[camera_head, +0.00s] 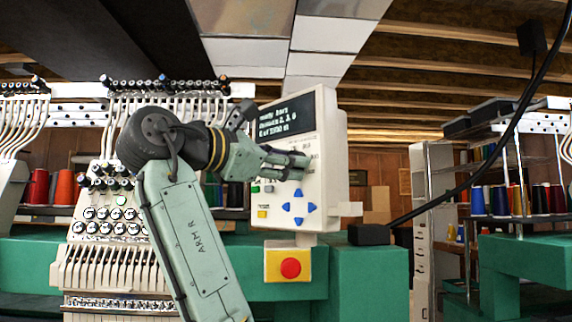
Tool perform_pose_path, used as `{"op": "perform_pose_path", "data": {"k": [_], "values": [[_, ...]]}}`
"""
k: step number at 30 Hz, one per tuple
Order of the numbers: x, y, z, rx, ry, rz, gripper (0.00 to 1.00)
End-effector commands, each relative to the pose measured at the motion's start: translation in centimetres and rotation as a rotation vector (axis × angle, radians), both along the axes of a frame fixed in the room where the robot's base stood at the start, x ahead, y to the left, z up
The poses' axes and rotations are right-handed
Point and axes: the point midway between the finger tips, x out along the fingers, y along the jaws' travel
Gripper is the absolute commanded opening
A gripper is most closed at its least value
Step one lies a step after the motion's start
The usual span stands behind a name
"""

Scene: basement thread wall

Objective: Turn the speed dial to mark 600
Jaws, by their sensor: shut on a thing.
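The control panel (330,184) is a cream box with a dark text screen (286,116) at its top. Blue arrow buttons (299,208) and small coloured buttons sit on its lower face. My gripper (299,165) reaches from the left to the middle of the panel's face, with its fingertips shut at the spot just below the screen. The speed dial itself is hidden behind the fingers, and I cannot read which mark it points to. Small printed marks show above the fingertips, too small to read.
A red stop button (290,268) on a yellow box hangs below the panel. A green machine beam (368,277) runs beneath. A black cable (470,180) crosses at the right to a black box (369,234). Thread cones (64,187) stand at the left.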

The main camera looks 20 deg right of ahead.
Motion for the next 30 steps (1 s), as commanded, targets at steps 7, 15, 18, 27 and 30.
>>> {"op": "perform_pose_path", "data": {"k": [7,15,18,27,30], "values": [[-0.05,0.00,-0.06,-0.047,0.104,-0.001,0.04],[0.00,0.01,-0.07,-0.065,0.147,0.001,0.04],[0.00,0.01,-0.07,-0.066,0.151,0.001,0.04],[-0.01,0.01,-0.09,-0.065,0.151,0.000,0.33],[-0.02,0.00,-0.08,-0.064,0.150,0.000,0.40]]}}
